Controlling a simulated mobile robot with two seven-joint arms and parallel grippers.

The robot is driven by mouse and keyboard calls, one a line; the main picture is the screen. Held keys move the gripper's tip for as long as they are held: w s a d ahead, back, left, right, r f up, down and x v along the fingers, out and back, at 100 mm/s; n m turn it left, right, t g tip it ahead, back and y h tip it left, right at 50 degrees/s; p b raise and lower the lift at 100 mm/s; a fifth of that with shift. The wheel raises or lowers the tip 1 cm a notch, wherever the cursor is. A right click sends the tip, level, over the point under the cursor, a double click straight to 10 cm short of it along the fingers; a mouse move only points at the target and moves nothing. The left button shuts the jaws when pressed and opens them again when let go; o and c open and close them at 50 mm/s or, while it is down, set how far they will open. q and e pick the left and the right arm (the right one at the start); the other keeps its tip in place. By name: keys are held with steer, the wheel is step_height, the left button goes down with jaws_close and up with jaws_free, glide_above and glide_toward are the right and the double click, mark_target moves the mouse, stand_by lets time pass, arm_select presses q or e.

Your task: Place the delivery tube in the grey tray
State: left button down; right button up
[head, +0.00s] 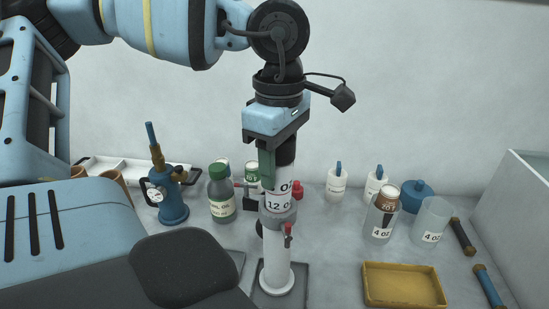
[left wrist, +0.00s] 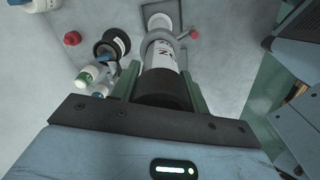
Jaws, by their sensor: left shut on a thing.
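My left gripper (head: 275,160) points down and is shut on the black upper end of the delivery tube. The tube is upright, white with black "12 O" lettering (head: 278,203). In the left wrist view the green fingers (left wrist: 158,85) flank the black end (left wrist: 163,92), with the foot and grey tray far below. My right gripper is not in view.
A blue torch (head: 170,205) and green-capped bottle (head: 221,195) stand left. Another grey plate edge (head: 238,258) shows left of the tube.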

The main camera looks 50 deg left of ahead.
arm_select(q)
steer(key=shift+w+f, duration=0.1)
steer(key=shift+w, duration=0.3)
steer(key=shift+f, duration=0.1)
steer(key=c, duration=0.7)
jaws_free()
steer(key=shift+s+f, duration=0.1)
step_height(320, 180, up, 12)
steer(key=shift+r, duration=0.25)
steer(key=shift+f, duration=0.1)
